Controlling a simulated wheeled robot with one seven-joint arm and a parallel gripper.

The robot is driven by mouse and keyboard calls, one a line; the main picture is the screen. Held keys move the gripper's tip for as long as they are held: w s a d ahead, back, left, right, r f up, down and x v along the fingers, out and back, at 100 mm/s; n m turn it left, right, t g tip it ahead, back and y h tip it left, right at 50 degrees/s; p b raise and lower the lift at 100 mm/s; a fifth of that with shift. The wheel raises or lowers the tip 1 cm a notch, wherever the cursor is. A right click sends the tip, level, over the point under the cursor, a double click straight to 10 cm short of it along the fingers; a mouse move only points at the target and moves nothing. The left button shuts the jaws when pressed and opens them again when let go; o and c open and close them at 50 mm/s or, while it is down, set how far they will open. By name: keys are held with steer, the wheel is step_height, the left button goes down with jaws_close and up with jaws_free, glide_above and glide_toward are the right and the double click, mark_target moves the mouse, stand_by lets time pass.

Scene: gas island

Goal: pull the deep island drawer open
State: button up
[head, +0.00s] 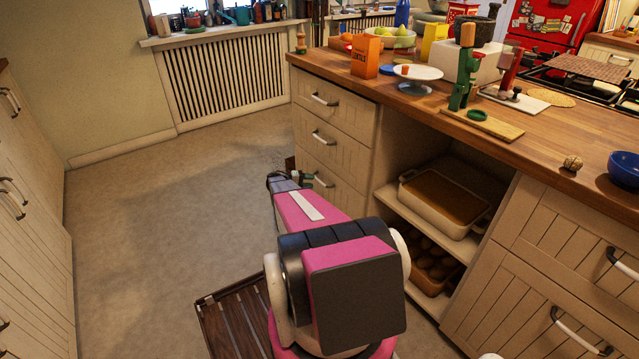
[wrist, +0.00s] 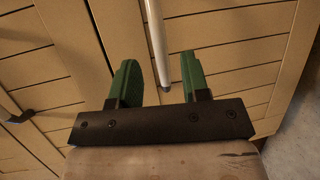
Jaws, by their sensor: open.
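The island's left stack has three shut drawers with curved metal handles. The bottom drawer (head: 344,190) is deep and pale, with grooved boards. My gripper (head: 309,177) is at its handle (head: 325,180), partly hidden by my arm in the head view. In the wrist view, my two green fingers (wrist: 160,80) are open, with the bar of this handle (wrist: 156,35) between them. The handle of the drawer above (wrist: 14,112) shows at the left edge.
An open shelf bay with a baking dish (head: 445,205) is right of the stack. More drawers (head: 560,240) stand further right. A slatted dark wood item (head: 232,318) lies on the floor beside my arm. The floor (head: 170,220) left of the island is clear.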

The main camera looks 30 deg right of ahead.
mark_target(319, 180)
steer(key=shift+x, duration=2.6)
steer(key=shift+a, duration=0.1)
jaws_close()
